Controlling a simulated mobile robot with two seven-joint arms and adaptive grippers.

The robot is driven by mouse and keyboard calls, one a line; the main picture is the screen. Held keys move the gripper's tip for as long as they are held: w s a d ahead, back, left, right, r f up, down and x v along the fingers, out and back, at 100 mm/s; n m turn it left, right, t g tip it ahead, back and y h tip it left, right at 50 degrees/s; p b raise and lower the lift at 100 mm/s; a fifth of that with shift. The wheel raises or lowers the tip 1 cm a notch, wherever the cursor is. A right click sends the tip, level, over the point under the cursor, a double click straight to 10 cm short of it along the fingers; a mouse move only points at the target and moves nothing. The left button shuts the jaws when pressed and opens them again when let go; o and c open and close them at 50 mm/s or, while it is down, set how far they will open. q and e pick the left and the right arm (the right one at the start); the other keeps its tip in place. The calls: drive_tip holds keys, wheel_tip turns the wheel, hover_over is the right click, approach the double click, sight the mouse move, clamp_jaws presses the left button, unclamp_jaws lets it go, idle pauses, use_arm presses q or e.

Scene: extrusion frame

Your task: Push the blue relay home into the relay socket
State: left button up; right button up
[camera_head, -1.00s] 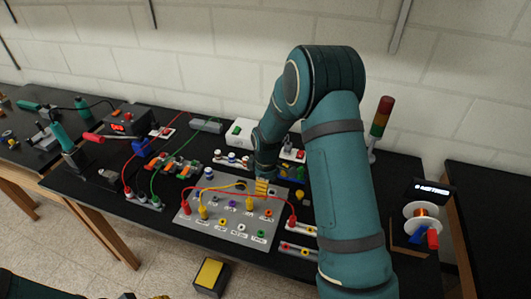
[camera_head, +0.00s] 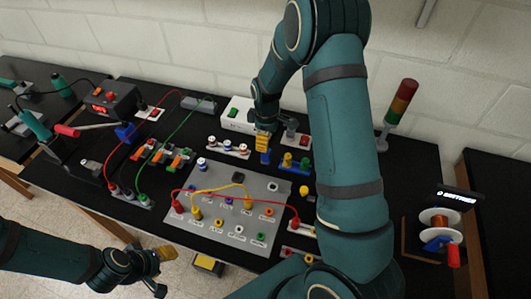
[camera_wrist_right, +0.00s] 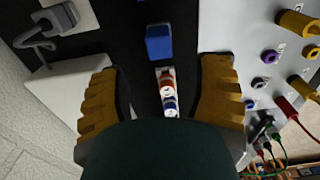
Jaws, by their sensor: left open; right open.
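The blue relay (camera_head: 265,157) stands upright on the black bench behind the grey panel. In the right wrist view it is a blue block (camera_wrist_right: 159,43) ahead of the fingers, in line with the gap between them. My right gripper (camera_head: 263,140) is open, with its yellow fingers just above or beside the relay; contact cannot be told. Its fingers (camera_wrist_right: 158,105) are wide apart in the wrist view, with nothing held. I cannot make out the relay socket or how deep the relay sits. My left gripper (camera_head: 160,270) is open and empty in front of the bench's front edge.
A white box (camera_head: 237,114) is behind. The grey panel (camera_head: 232,225) with plugged leads is in front. A signal tower (camera_head: 402,105) stands back right.

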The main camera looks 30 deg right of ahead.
sight(266, 154)
drive_tip(key=shift+f, duration=0.7)
wheel_tip(266, 154, down, 6)
drive_tip(key=b, duration=0.4)
drive_tip(key=shift+f, duration=0.25)
drive_tip(key=shift+f+b, duration=0.6)
drive_tip(key=shift+b, duration=0.1)
idle(0.3)
clamp_jaws()
drive_tip(key=shift+r, duration=0.2)
